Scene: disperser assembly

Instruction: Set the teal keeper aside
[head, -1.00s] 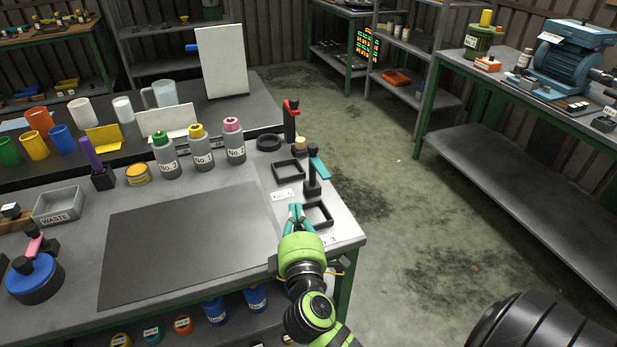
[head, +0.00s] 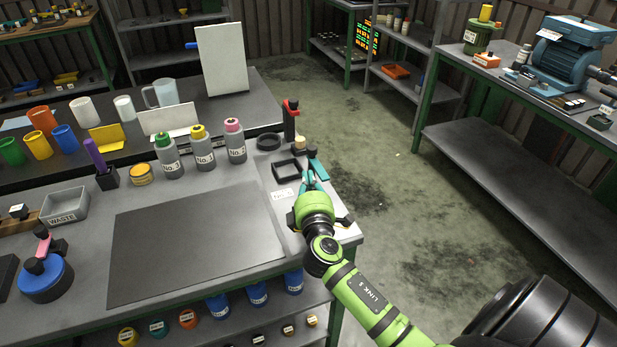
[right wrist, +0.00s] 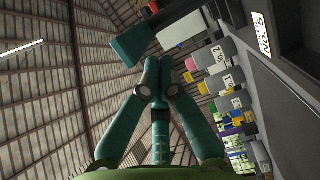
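The teal keeper (head: 318,169) is a flat bar at the right end of the near bench, by a black post beside the square black frames. In the right wrist view a broad teal piece (right wrist: 130,44), which looks like the keeper, lies just beyond my fingers. My right gripper (head: 313,178) is at the keeper, its teal fingers overlapping it in the head view. In the right wrist view the fingers (right wrist: 160,80) come close together, but whether they touch or hold the keeper is unclear. The fingertips are partly hidden. My left gripper is not in view.
A black frame (head: 287,170), a black ring (head: 269,142) and a red-topped black post (head: 290,120) stand close by. Labelled bottles (head: 235,143) stand to the left. A dark mat (head: 195,245) lies bare on the bench. Floor lies beyond the bench's right edge.

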